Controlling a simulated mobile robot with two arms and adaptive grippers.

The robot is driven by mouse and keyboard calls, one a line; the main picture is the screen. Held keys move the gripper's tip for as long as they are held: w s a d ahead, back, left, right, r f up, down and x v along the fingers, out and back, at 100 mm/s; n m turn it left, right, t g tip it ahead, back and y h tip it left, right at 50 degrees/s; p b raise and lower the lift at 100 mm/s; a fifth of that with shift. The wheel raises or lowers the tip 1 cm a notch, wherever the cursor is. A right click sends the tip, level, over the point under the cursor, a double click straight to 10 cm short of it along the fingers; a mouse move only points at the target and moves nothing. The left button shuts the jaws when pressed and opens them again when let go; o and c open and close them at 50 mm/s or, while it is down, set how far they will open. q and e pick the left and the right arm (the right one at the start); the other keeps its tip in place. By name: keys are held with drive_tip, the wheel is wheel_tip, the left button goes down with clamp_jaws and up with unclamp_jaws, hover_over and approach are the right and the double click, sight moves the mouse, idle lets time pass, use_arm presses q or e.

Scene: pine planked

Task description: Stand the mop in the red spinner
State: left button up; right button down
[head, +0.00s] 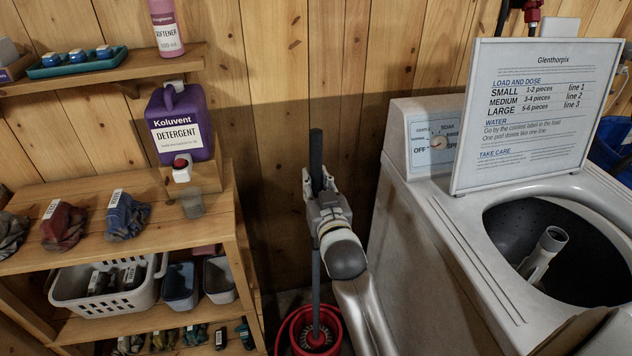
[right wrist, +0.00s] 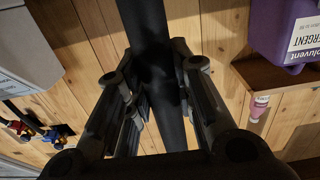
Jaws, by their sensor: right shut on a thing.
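The mop (head: 316,262) is a dark grey pole standing close to upright in the gap between the shelf unit and the washer. Its lower end goes down into the red spinner (head: 282,338), a round red bucket on the floor with a grey inner basket. The mop head itself is hard to make out at the spinner. My right gripper (head: 318,190) is shut on the mop's pole in its upper part; the right wrist view shows the pole (right wrist: 150,60) between the two fingers. My left gripper is not in view.
The wooden shelf unit (head: 240,225) on the left holds a purple detergent jug (head: 180,125), cloth bundles and a white basket (head: 85,290). The washer (head: 420,240) stands close on the right, lid open, with a sign (head: 520,115). The gap between them is narrow.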

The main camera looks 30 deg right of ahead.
idle(0.3)
